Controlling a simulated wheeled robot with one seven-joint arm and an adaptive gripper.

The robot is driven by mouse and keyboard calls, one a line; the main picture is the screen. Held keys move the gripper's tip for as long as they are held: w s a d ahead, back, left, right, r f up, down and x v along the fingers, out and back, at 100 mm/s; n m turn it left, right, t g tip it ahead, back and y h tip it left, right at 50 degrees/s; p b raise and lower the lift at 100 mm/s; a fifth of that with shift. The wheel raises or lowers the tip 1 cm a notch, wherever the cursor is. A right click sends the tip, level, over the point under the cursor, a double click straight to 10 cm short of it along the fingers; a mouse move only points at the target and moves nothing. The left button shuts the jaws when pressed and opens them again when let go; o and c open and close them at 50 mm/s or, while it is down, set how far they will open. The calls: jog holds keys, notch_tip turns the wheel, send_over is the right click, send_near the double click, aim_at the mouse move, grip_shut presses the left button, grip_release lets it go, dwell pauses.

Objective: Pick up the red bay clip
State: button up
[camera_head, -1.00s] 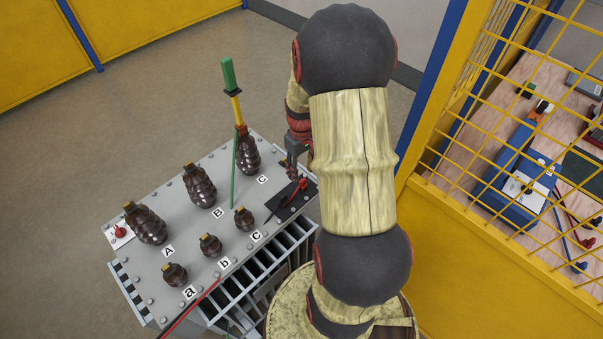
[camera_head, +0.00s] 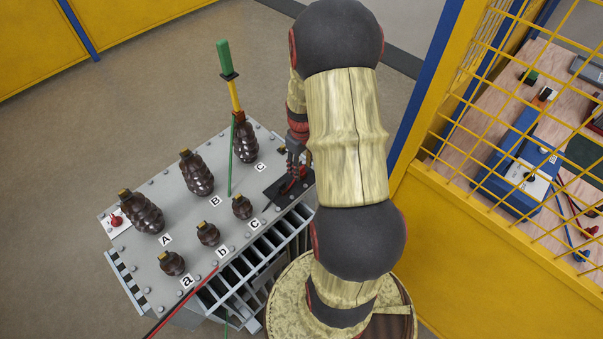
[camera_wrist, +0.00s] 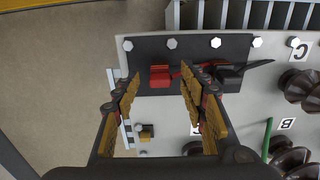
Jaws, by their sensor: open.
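A red clip (camera_wrist: 160,76) lies on a dark pad (camera_wrist: 135,52) at one end of the grey transformer top. In the wrist view it shows between and just beyond my fingertips, with a dark handle or lead (camera_wrist: 232,74) to its right. My gripper (camera_wrist: 160,88) is open, with a finger on each side of the clip's near edge in the picture. I cannot tell the remaining height gap. In the head view my gripper (camera_head: 294,172) is over the dark pad and hides most of the clip.
Brown ribbed bushings (camera_head: 197,173) labelled A, B, C and smaller ones (camera_head: 208,233) stand on the transformer top (camera_head: 178,209). A green-handled rod (camera_head: 226,62) stands upright by bushing C. A yellow mesh fence (camera_head: 470,200) is to the right. A red knob (camera_head: 117,220) sits far left.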

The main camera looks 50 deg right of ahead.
jog(key=shift+f, duration=0.45)
jog(key=shift+c, duration=0.7)
grip_shut()
